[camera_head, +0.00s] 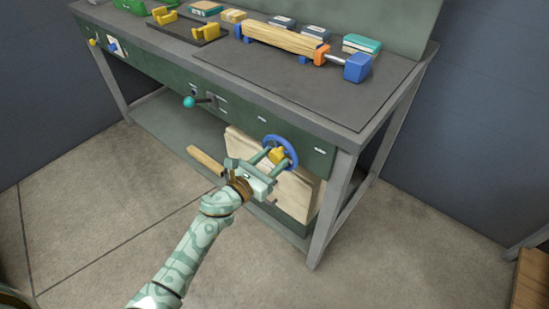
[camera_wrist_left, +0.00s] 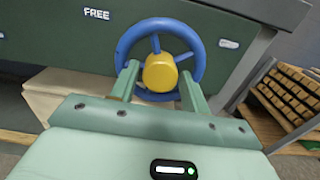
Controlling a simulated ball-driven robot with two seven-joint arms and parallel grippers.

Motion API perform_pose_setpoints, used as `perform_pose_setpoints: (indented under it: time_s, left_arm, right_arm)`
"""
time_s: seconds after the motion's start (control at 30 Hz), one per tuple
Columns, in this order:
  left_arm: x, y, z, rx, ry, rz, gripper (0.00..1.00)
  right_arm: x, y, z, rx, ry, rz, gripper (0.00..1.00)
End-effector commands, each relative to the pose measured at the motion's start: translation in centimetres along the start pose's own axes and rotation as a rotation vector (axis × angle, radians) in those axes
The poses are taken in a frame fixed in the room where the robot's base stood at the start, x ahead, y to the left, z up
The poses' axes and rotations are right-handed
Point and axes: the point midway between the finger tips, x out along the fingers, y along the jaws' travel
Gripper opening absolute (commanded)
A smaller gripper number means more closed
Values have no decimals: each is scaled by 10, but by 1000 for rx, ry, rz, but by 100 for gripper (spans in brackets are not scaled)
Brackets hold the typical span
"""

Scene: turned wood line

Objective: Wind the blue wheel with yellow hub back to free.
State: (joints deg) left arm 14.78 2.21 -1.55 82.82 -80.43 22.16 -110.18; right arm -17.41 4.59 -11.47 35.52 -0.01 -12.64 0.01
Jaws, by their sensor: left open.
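The blue wheel (camera_head: 291,149) with a yellow hub (camera_head: 277,155) is mounted on the dark green front panel of the bench. In the left wrist view the blue wheel (camera_wrist_left: 127,43) faces me, with the yellow hub (camera_wrist_left: 160,73) at its middle and blue spokes. My left gripper (camera_head: 266,156) is open in front of the wheel. In the left wrist view its two fingers (camera_wrist_left: 160,85) stand on either side of the hub, apart from each other. Whether they touch the wheel is unclear. A white FREE label (camera_wrist_left: 97,14) is on the panel left of the wheel. My right gripper is not in view.
The bench top (camera_head: 225,61) carries a wooden piece (camera_head: 283,37) held at a blue block (camera_head: 358,67). A teal-knobbed lever (camera_head: 189,101) sticks out left of the wheel. A pale board (camera_head: 300,194) stands below the wheel. A wooden rack (camera_wrist_left: 293,95) is at the right in the wrist view.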

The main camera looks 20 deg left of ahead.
Motion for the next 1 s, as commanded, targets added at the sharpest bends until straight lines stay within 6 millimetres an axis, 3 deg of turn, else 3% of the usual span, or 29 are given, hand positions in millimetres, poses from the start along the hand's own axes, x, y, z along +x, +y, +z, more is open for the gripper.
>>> perform_pose_setpoints:
  time_s: [0.13, 0.4, 0.43, 0.53, 0.57, 1.0]
  left_arm:
    - [11, 0, 0, 0, 0, 0, 46]
    - [13, 0, 0, -1, 0, 0, 46]
    - [13, 0, 0, -1, 0, 0, 44]
    - [13, 0, 0, -1, 0, 0, 16]
    - [13, 0, 0, -1, 0, 0, 14]
    - [13, 0, 0, -77, 0, 0, 14]
  right_arm:
    - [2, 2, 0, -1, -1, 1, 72]
    - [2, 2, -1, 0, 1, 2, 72]
    - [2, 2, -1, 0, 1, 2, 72]
    - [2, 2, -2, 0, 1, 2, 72]
    - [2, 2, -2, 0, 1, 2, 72]
    - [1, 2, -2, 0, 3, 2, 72]
